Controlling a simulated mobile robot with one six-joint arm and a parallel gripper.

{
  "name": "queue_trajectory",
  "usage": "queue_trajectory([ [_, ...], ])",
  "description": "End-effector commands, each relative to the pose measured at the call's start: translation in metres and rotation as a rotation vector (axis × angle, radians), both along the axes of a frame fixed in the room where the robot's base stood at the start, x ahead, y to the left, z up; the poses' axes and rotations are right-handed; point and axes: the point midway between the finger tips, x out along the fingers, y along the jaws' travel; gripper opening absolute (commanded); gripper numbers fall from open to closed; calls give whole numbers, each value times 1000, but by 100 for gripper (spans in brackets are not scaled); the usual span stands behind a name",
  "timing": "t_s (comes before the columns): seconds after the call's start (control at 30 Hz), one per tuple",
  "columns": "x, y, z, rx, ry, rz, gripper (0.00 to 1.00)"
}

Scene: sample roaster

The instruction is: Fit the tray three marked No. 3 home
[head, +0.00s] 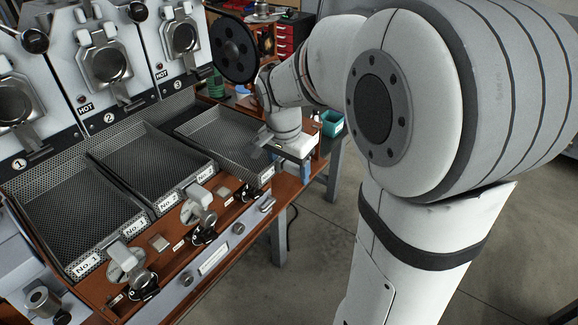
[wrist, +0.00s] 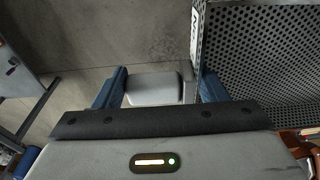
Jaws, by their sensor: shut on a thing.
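Tray three, a grey perforated metal tray (head: 215,133), lies at the right end of the row of trays, below the third roaster head. Its front label is mostly hidden or too small to read in the head view. My gripper (head: 268,150) is at its front right part. In the wrist view, the blue fingers of my gripper (wrist: 160,88) stand either side of a pale grey block (wrist: 155,90). The perforated tray (wrist: 262,45) with its labelled wall runs beside the right finger. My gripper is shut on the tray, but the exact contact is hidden. I cannot tell whether it is fully seated.
A left tray (head: 70,205) and a middle tray (head: 150,160) lie side by side to the left, with white labels in front. Levers and knobs line the wooden front (head: 200,212). A teal bin (head: 331,123) stands beyond. Open floor (head: 310,255) lies in front.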

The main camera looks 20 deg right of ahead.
Motion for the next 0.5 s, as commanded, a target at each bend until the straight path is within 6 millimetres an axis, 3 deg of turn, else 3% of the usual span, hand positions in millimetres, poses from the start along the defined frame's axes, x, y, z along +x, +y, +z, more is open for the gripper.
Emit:
queue_trajectory([
  [0.5,7,5,0,0,-1,1,0],
])
